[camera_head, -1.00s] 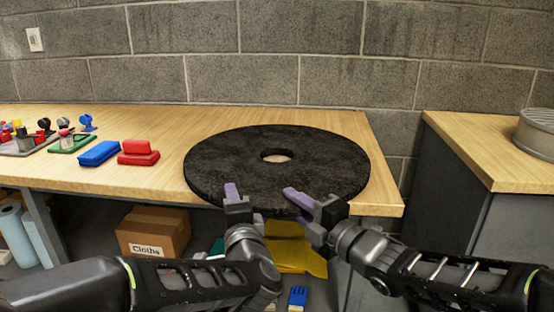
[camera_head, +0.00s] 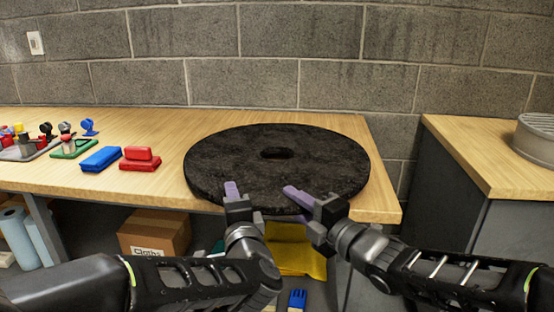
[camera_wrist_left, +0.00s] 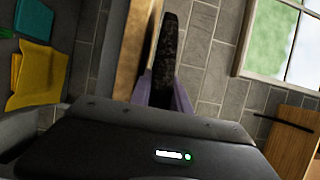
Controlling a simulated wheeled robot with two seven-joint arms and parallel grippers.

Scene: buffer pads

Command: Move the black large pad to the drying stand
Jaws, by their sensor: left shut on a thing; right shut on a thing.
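The black large pad (camera_head: 225,160) is a thick round disc with a centre hole, above the right part of the wooden table, its front edge past the table's front edge. My left gripper (camera_head: 232,190) is shut on the pad's front rim. My right gripper (camera_head: 298,195) is shut on the same rim, a little to the right. In the left wrist view the pad (camera_wrist_left: 168,50) shows edge-on between the purple fingers (camera_wrist_left: 163,95), beside the table edge. The pad looks roughly level. I cannot make out a drying stand for certain.
A round grey object (camera_head: 538,140) stands on a separate counter (camera_head: 470,150) at right, across a gap. Blue (camera_head: 101,158) and red (camera_head: 140,160) blocks lie left of the pad. A box (camera_head: 153,232) and yellow cloth (camera_head: 297,252) are below the table. A block wall closes the back.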

